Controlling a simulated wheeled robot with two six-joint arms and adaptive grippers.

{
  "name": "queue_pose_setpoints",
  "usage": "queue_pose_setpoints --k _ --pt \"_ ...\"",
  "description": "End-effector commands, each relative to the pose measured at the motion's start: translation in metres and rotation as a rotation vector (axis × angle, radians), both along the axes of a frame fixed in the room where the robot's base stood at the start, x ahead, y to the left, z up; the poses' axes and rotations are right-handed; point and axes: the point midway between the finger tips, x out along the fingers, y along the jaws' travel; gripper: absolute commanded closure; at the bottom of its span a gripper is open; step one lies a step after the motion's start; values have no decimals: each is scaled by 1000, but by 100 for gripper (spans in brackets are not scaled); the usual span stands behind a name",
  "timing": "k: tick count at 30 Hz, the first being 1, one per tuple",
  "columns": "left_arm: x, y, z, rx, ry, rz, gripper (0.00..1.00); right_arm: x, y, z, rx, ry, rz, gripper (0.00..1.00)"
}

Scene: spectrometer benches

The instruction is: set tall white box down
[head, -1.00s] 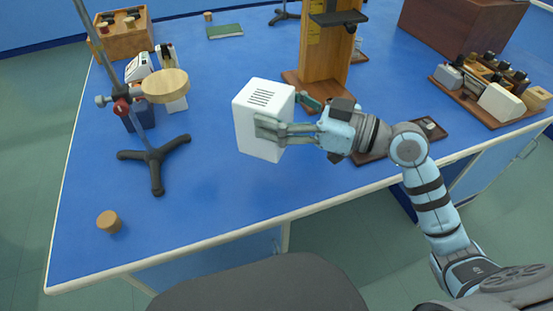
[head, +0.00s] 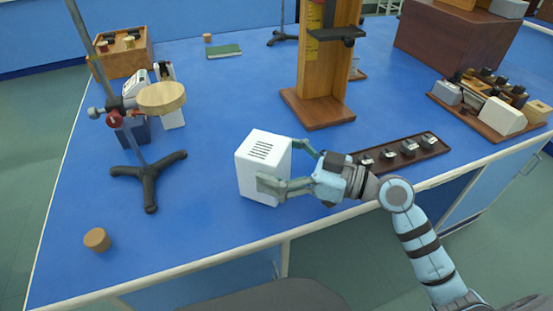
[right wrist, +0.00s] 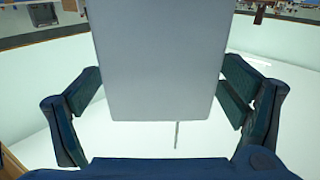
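My left gripper is out of view.
A tripod stand (head: 150,175) with a round wooden plate is to the left, and a cork-like disc (head: 97,239) lies at the front left. A wooden column (head: 325,80) stands behind; a dark tray (head: 440,147) lies to the right. The blue table (head: 190,225) is clear left of the box.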

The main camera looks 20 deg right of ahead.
Motion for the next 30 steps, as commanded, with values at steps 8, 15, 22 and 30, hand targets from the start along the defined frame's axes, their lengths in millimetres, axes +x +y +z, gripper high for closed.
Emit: queue_pose_setpoints --k 8,15,22,30 --pt "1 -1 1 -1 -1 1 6 0 0 1 0 0 0 8" --pt "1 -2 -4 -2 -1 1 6 -17 -21 -2 -9 3 0 8" --pt "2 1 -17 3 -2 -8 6 -41 -48 -1 -5 -4 9 8" --pt "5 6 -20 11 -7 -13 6 -47 -59 1 -3 0 0 8"
